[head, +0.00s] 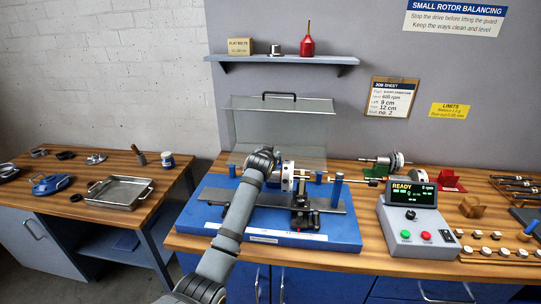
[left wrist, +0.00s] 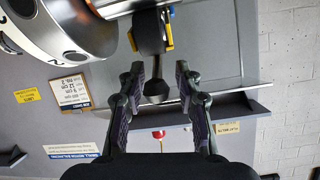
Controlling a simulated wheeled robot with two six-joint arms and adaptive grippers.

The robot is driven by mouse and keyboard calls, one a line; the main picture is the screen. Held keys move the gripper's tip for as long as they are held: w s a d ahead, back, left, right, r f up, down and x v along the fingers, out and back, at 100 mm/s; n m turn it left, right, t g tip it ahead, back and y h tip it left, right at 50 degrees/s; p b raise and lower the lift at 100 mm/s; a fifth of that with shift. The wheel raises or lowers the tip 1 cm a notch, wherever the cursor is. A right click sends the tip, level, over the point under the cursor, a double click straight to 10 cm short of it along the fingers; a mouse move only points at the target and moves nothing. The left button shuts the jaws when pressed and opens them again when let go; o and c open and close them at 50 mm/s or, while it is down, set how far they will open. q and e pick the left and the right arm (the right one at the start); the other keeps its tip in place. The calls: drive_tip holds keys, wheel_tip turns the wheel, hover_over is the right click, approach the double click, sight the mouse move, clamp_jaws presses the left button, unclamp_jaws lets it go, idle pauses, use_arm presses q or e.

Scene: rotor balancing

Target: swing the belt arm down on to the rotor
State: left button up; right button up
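The rotor (head: 287,176) sits on the balancing machine, a blue base (head: 335,232) with grey ways; its pale disc shows just right of my left wrist. In the left wrist view the rotor (left wrist: 72,28) is large at upper left. A dark arm with yellow edges, which looks like the belt arm (left wrist: 150,32), ends in a dark knob (left wrist: 156,91). My left gripper (left wrist: 158,72) is open, with one finger on each side of the knob and visible gaps. In the head view my wrist hides the fingers and belt arm. My right gripper is not in view.
The clear guard (head: 285,122) stands raised behind the machine. A control box (head: 414,220) reading READY, 0 rpm stands to the right. A shelf (head: 283,59) is on the wall above. A metal tray (head: 118,192) lies on the left bench.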

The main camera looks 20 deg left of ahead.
use_arm(q)
drive_tip(key=v, duration=1.2)
